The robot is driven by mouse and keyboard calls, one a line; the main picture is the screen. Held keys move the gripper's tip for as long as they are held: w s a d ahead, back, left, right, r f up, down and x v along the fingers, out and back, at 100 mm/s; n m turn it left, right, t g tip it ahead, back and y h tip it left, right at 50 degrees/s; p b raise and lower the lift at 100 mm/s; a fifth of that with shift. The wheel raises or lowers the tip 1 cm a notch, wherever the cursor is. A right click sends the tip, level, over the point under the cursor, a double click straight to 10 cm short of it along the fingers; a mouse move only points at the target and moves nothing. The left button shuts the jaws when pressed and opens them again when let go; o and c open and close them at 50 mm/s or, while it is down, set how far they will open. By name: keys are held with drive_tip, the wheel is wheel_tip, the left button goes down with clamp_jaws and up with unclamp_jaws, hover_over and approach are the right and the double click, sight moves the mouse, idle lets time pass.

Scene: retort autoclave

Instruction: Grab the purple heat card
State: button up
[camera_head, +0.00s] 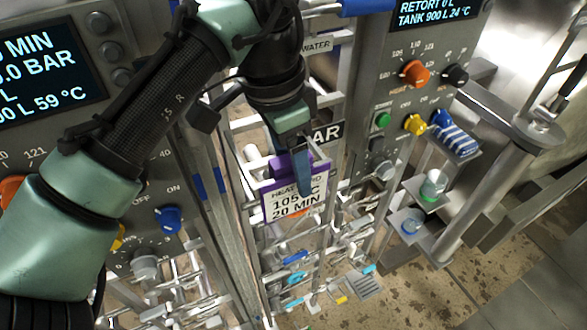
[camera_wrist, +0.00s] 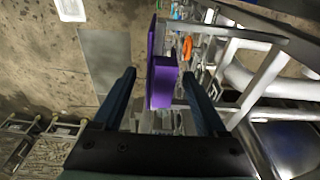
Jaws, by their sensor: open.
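The purple heat card (camera_head: 293,193) hangs upright on the metal rack between the two control panels, its white label reading 105 °C and 20 MIN. My gripper (camera_head: 302,188) is right at the card in the head view, with a blue finger covering part of it. In the wrist view the purple card (camera_wrist: 161,75) is seen edge-on between the two spread fingers of my gripper (camera_wrist: 160,85). The fingers are open, with a gap on each side of the card. The far finger is hidden in the head view.
A control panel (camera_head: 415,120) with coloured knobs stands to the right. Another panel with a display (camera_head: 45,65) is at the left, behind my arm. Metal rails and pipes surround the card. Small shelves hold glass cups (camera_head: 433,186) at the right.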

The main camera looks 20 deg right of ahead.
drive_tip(key=shift+f, duration=0.3)
clamp_jaws()
drive_tip(key=shift+r, duration=0.1)
